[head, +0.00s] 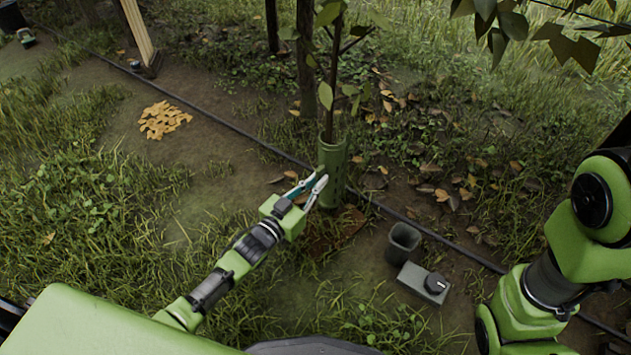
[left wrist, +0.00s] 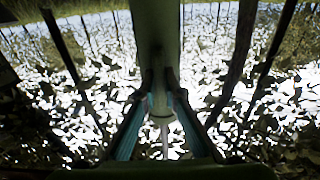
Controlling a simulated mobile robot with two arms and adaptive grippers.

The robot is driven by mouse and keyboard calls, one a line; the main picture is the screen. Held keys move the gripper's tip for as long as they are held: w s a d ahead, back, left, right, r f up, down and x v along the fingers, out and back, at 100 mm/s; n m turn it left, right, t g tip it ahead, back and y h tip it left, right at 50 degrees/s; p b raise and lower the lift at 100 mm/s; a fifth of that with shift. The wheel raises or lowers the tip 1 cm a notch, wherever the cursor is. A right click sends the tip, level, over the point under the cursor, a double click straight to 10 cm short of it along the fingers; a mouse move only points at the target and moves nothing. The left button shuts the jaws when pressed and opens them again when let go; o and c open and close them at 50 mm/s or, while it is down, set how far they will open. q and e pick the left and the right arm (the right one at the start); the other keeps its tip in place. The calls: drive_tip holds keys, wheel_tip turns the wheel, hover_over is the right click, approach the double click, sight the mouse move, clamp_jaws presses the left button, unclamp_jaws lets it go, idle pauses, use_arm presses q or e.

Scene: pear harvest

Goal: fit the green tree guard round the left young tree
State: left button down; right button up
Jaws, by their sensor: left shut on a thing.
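The green tree guard (head: 332,174) is an upright perforated tube near the middle of the head view. The thin stem of the young tree (head: 334,85) comes down into its top opening, so the guard appears to be around the stem. My left gripper (head: 319,186) is shut on the guard's near left side. In the left wrist view the guard (left wrist: 157,40) stands between the two fingers (left wrist: 160,108). I cannot tell whether the guard's lower end touches the ground. My right arm shows at the right edge, but its gripper is out of view.
A dark hose (head: 245,135) runs diagonally behind the guard. A dark open pot (head: 402,243) and a grey box with a black knob (head: 424,284) stand right of it. A brown patch (head: 338,229) lies below. A thicker trunk (head: 306,60) rises just behind left.

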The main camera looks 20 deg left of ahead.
use_arm(q)
drive_tip(key=shift+w+d+f, duration=0.1)
drive_tip(key=shift+w+f, duration=0.05)
drive_tip(key=shift+f, duration=0.35)
drive_tip(key=shift+f+b, duration=0.25)
drive_tip(key=shift+b, duration=0.15)
drive_tip(key=shift+d+f+b, duration=0.15)
drive_tip(key=shift+f+b, duration=0.85)
drive_tip(key=shift+f, duration=0.4)
drive_tip(key=c, duration=2)
unclamp_jaws()
drive_tip(key=shift+w+d+f, duration=0.1)
drive_tip(key=shift+d, duration=0.05)
drive_tip(key=shift+c, duration=0.2)
